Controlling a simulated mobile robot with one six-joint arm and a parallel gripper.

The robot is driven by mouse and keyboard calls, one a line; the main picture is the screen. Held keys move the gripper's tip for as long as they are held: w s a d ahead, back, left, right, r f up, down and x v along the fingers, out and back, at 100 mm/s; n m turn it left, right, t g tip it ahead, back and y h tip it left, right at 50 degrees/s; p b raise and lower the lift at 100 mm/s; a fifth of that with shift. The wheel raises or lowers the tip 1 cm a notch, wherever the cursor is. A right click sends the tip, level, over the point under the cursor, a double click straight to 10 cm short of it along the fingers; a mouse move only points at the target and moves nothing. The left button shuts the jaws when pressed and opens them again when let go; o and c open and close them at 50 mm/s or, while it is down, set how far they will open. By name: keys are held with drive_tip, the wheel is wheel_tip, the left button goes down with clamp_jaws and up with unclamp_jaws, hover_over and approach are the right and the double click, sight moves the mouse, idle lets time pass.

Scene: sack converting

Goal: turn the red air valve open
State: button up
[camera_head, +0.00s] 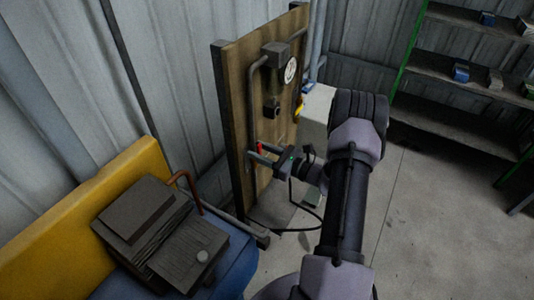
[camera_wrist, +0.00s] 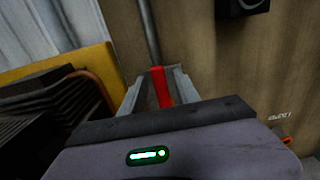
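The red air valve handle (camera_head: 260,148) is a small red lever on a pipe at the lower part of the wooden panel (camera_head: 236,100). In the wrist view the red handle (camera_wrist: 161,88) stands between my two fingers, below a grey vertical pipe (camera_wrist: 148,30). My gripper (camera_head: 263,154) reaches the panel from the right, its fingers on either side of the handle. The fingers look apart, with some gap beside the handle in the wrist view (camera_wrist: 158,90). Whether either finger touches the handle is not clear. The lower end of the handle is partly hidden by my gripper body.
A round white gauge (camera_head: 290,70) and a dark box are higher on the panel. Shelves (camera_head: 450,75) stand at right. Floor (camera_head: 420,220) there is clear.

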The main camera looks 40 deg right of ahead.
drive_tip(key=p+v, duration=0.3)
drive_tip(key=v, duration=1.4)
drive_tip(key=shift+p, duration=0.3)
drive_tip(key=w+a+r+n+g+y, duration=0.2)
drive_tip(key=a+r+n+g, duration=0.55)
drive_tip(key=a, duration=0.45)
drive_tip(key=w+a+r+n+g+y, duration=0.1)
drive_tip(key=a+r+n+g+y, duration=0.1)
drive_tip(key=a+r+n+g, duration=0.75)
drive_tip(key=s+a+r+n+t+h, duration=0.3)
drive_tip(key=s+a+r+n+h, duration=0.1)
drive_tip(key=a, duration=0.3)
drive_tip(key=s+a+r+n+t+h, duration=0.2)
drive_tip(key=s+a+r+n+h, duration=0.1)
drive_tip(key=s+a+n, duration=0.3)
drive_tip(key=shift+s+a+r+t+h, duration=0.4)
drive_tip(key=shift+s+a+h, duration=0.1)
drive_tip(key=shift+s+h, duration=0.15)
